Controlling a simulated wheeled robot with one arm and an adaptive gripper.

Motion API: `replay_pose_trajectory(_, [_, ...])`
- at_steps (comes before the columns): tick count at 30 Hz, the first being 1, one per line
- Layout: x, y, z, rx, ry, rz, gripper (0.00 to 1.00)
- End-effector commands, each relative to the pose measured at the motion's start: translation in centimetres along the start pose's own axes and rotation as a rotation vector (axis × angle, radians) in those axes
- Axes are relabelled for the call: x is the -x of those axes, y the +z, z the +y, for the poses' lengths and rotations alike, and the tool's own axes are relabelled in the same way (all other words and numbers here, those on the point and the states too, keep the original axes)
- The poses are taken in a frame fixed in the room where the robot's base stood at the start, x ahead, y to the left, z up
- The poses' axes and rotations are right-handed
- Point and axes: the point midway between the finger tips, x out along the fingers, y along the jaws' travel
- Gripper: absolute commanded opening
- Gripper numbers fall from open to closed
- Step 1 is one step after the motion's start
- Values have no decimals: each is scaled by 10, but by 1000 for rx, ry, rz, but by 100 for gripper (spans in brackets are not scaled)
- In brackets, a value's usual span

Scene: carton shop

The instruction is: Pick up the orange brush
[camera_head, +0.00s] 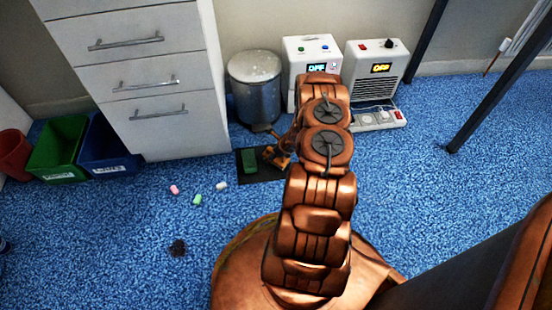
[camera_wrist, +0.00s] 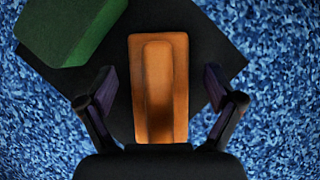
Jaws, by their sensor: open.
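The orange brush (camera_wrist: 160,60) lies on a black mat (camera_wrist: 212,65) on the blue carpet, seen from above in the wrist view. It is a rectangular block with a raised long ridge on top. My gripper (camera_wrist: 158,85) is open, with one finger on either side of the lower half of the brush and a gap on both sides. In the head view my arm hides most of the brush, and an orange-brown part of my gripper (camera_head: 279,155) shows over the mat (camera_head: 262,176).
A green block (camera_wrist: 72,28) lies left of the brush on the mat. In the head view, a metal bin (camera_head: 255,85), two white devices and a white drawer cabinet (camera_head: 150,60) stand behind. Green (camera_head: 60,147) and blue (camera_head: 104,150) boxes stand left. Small foam pieces (camera_head: 197,200) lie on the carpet.

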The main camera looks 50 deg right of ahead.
Motion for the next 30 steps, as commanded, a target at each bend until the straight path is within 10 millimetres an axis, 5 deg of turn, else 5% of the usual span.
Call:
replay_pose_trajectory(3, [0, 0, 0, 0, 0, 0, 90])
replay_pose_trajectory(25, [0, 0, 0, 0, 0, 1, 14])
replay_pose_trajectory(30, [0, 0, 0, 0, 0, 1, 11])
